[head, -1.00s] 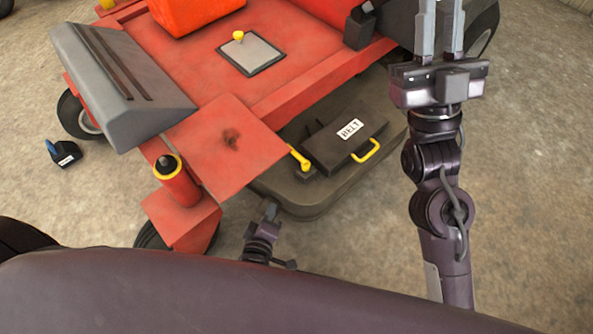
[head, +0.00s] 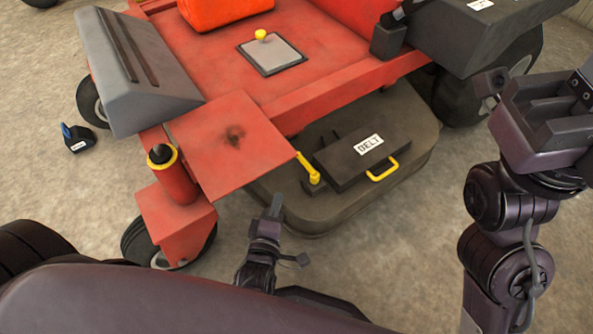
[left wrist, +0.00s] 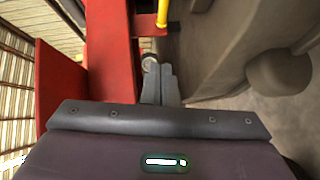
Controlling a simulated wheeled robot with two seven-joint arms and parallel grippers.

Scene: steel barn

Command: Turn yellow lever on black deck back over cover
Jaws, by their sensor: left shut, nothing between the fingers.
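The yellow lever (head: 308,168) stands on the black deck (head: 300,218), just left of the black cover (head: 355,158). It slants up and left from its base, beside the cover and not over it, with its tip near the red footplate corner. My left gripper (head: 275,205) is shut and empty, short of the lever and apart from it. In the left wrist view the closed fingers (left wrist: 160,85) point toward a yellow bar (left wrist: 162,18), which looks like the lever. My right gripper (head: 545,115) is at the right edge; its fingers do not show clearly.
The cover has a BELT label (head: 369,144) and a yellow handle (head: 383,170). Bare floor (head: 400,240) lies in front of the deck.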

